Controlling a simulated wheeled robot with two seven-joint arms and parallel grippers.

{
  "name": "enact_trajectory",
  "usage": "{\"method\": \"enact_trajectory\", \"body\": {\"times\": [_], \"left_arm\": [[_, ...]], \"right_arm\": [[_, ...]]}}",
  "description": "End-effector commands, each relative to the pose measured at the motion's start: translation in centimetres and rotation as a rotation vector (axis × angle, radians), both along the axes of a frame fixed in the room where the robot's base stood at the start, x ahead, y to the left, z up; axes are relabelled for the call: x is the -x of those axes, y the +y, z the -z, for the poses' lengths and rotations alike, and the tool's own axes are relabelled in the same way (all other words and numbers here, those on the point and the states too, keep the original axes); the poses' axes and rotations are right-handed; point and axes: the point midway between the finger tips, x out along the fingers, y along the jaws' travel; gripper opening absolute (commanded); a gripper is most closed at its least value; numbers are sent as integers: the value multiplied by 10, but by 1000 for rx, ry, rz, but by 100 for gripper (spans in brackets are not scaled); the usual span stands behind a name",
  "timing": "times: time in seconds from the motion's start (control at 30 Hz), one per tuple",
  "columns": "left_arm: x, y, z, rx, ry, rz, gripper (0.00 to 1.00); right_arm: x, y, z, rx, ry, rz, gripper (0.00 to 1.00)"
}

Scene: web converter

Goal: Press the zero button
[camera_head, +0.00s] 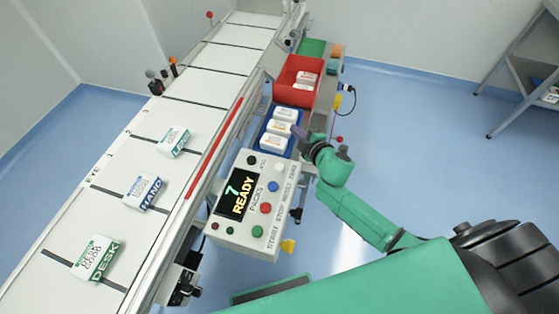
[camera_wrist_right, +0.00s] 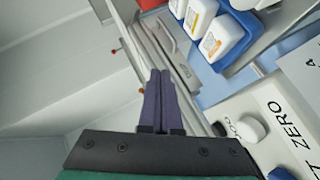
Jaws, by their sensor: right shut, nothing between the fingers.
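The control box (camera_head: 238,208) stands beside the conveyor, with a lit display reading "7 READY" and several coloured buttons. The label "ZERO" (camera_wrist_right: 283,118) reads clearly in the right wrist view. A round pale button (camera_wrist_right: 250,129) sits beside that label, at the lower right. In the head view this pale button (camera_head: 279,166) seems to be near the box's far end, small and hard to make out. My right gripper (camera_head: 296,130) is shut and empty beyond that end, by the blue tray. Its dark purple fingers (camera_wrist_right: 160,76) point left of the button, apart from it. My left gripper is not in view.
A blue tray (camera_head: 262,140) of white packs and a red bin (camera_head: 283,92) lie beyond the box. The conveyor (camera_head: 120,180) carries several packs on the left. A shelf rack (camera_head: 520,80) stands at the far right. Blue floor (camera_head: 420,130) is open on the right.

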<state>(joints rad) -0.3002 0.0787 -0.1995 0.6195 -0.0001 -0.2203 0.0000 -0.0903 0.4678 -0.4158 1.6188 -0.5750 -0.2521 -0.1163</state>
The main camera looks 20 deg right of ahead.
Motion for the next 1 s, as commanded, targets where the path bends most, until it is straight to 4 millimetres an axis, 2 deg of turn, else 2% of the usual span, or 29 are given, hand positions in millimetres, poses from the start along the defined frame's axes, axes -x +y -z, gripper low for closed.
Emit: {"method": "enact_trajectory", "body": {"times": [0.03, 0.1, 0.17, 0.2, 0.27, 0.3, 0.4, 0.53, 0.83, 1.0], "left_arm": [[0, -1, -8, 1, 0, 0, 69], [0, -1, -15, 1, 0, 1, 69], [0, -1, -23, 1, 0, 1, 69], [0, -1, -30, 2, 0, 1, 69], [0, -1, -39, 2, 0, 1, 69], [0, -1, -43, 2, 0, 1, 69], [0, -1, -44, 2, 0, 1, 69], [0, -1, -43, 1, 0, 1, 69], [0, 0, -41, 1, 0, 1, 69], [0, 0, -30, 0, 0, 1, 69]], "right_arm": [[-10, 15, -32, 84, -87, -111, 0], [-15, 44, -72, 237, -219, -313, 0], [-9, 74, -100, 409, -334, -538, 0], [3, 92, -113, 565, -404, -733, 0], [30, 100, -107, 815, -447, -1042, 0], [46, 93, -95, 940, -434, -1204, 0], [68, 72, -72, 1088, -382, -1409, 0], [75, 61, -63, 1135, -355, -1479, 0], [75, 62, -61, 1131, -357, -1476, 0], [75, 63, -47, 1129, -357, -1475, 0]]}}
